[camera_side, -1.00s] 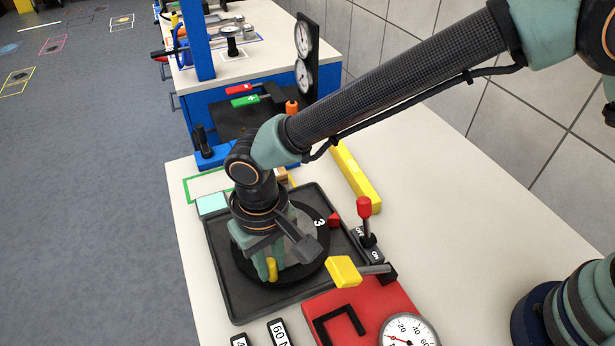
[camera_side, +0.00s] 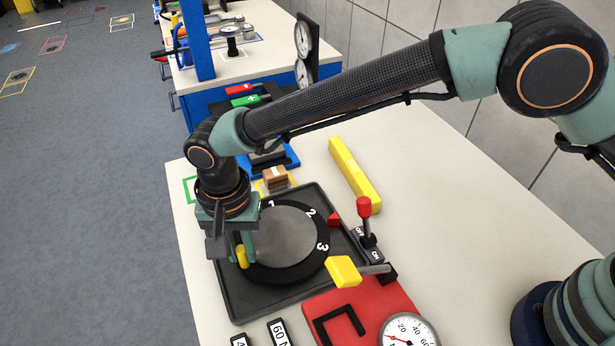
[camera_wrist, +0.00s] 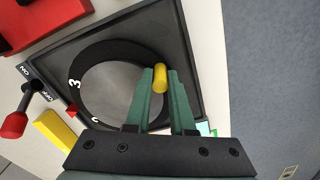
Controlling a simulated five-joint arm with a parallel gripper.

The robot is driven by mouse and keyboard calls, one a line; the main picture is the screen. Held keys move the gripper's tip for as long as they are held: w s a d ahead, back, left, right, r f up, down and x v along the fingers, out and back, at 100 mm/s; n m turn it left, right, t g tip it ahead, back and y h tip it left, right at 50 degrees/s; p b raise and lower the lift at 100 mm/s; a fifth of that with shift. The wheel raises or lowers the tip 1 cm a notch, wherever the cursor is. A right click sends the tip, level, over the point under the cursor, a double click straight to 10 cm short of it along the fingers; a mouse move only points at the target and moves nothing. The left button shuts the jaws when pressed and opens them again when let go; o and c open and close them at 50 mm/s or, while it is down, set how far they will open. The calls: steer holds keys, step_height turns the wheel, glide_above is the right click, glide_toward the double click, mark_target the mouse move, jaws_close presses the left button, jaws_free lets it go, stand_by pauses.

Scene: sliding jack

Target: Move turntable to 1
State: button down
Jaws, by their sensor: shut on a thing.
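The turntable is a black ring (camera_side: 297,268) with white numbers 1, 2 and 3 around a grey disc (camera_side: 273,236), set in a black tray (camera_side: 240,305). A red pointer (camera_side: 334,219) on the tray's right side lies beside the ring between 2 and 3, closer to 2. The 1 is at the ring's far side. My gripper (camera_side: 241,252) is shut on the yellow peg (camera_side: 242,258) at the ring's left. In the wrist view, the peg (camera_wrist: 160,78) sits between the fingertips (camera_wrist: 161,84), and the 1 is not visible.
A red-handled lever (camera_side: 366,220) and a yellow-ended lever (camera_side: 343,271) stand right of the tray. A red panel (camera_side: 385,300) with a gauge (camera_side: 408,332) is in front. A yellow bar (camera_side: 354,174) and a small brown block (camera_side: 275,179) lie behind.

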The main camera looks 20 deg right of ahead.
steer(key=w+m, duration=0.2)
steer(key=m, duration=0.1)
steer(key=shift+w+a+r+m, duration=0.15)
steer(key=shift+w+a+m, duration=0.1)
steer(key=shift+w+m, duration=0.15)
steer(key=w+m, duration=0.1)
steer(key=m, duration=0.1)
steer(key=w+m, duration=0.2)
steer(key=shift+d+m, duration=0.3)
steer(key=shift+d, duration=0.05)
steer(key=m, duration=0.1)
steer(key=w+d+m, duration=0.1)
steer(key=w+m, duration=0.1)
steer(key=m, duration=0.1)
steer(key=shift+w+d, duration=0.25)
steer(key=shift+d, duration=0.05)
steer(key=shift+w+d+m, duration=0.35)
steer(key=shift+d+m, duration=0.1)
steer(key=shift+m, duration=0.45)
steer(key=shift+w+d+m, duration=0.3)
steer(key=shift+d+m, duration=0.1)
steer(key=shift+m, duration=0.5)
steer(key=shift+d, duration=0.1)
steer(key=c, duration=0.8)
jaws_free()
steer(key=shift+o, duration=0.2)
step_height(320, 180, up, 12)
steer(key=shift+r, duration=0.1)
